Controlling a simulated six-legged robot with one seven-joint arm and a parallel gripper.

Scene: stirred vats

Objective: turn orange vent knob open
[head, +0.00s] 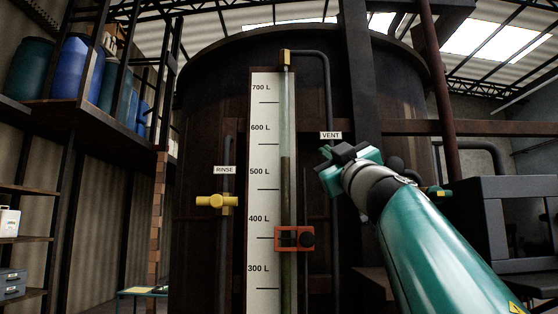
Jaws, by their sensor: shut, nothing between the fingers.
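A white VENT label (331,135) is fixed to the dark vat (215,95), beside a dark vertical pipe (328,90). My gripper (328,153) is just below the label, at the end of my teal arm, and covers the part of the pipe there. The gripper is shut and holds nothing. No orange vent knob can be made out; the area behind the gripper is hidden. I cannot tell whether the gripper touches anything on the pipe.
A tall white gauge board (262,150) with a sight tube stands left of the gripper. An orange-red bracket (282,239) with a dark round part sits on the tube. A yellow valve handle (217,202) is under the RINSE label (225,170). Shelves with blue drums (73,68) stand left.

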